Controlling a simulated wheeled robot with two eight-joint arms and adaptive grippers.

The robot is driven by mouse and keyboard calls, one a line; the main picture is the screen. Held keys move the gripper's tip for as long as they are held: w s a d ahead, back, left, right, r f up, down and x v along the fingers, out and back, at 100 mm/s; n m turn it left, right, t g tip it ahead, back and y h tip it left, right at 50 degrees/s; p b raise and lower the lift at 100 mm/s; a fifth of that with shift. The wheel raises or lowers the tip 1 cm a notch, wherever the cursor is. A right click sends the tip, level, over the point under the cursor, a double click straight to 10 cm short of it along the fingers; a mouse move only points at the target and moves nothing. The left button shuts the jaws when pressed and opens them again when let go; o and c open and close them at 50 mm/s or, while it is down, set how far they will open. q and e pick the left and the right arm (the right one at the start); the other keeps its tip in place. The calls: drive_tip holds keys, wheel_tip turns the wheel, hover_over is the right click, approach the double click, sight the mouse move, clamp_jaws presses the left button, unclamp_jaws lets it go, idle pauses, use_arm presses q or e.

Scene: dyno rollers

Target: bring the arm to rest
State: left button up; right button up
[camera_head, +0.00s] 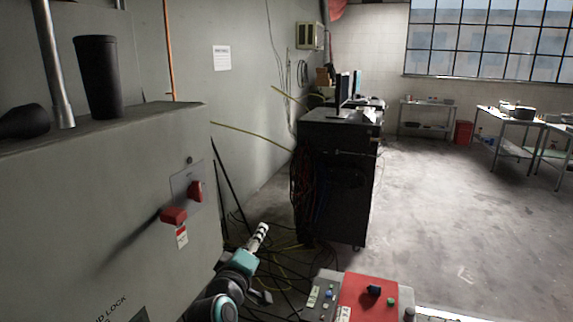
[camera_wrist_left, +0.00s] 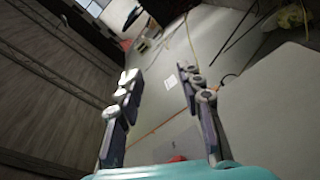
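My left arm, teal and grey, comes up from the bottom of the head view. Its gripper (camera_head: 262,231) is held in free air in front of the grey cabinet, pointing up and to the right, and looks slim from this side. In the left wrist view the two fingers of the left gripper (camera_wrist_left: 157,73) stand well apart with nothing held between them. My right arm and gripper are not in view.
A grey cabinet (camera_head: 80,220) with a red lever handle (camera_head: 174,215) stands at the left. A red and grey control box (camera_head: 365,298) is at bottom right of the arm. A dark cart (camera_head: 335,180) with cables stands beyond. Open floor (camera_head: 460,240) lies at right.

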use_arm(q)
drive_tip(key=s+a+f+m+g+y, duration=0.1)
drive_tip(key=s+a+f+m+g, duration=0.2)
drive_tip(key=s+f, duration=0.4)
drive_tip(key=s+a+f+m+g+y, duration=0.1)
drive_tip(key=s+a+f+m+g, duration=0.2)
drive_tip(key=s+f, duration=0.4)
drive_tip(key=s+a+f+m+g+y, duration=0.1)
drive_tip(key=s+a+f+m+g, duration=0.2)
drive_tip(key=s+f, duration=0.5)
drive_tip(key=s+a+g, duration=0.1)
drive_tip(key=s, duration=0.3)
drive_tip(key=shift+s+a+m, duration=0.15)
drive_tip(key=shift+s+m, duration=0.1)
drive_tip(key=shift+m, duration=0.15)
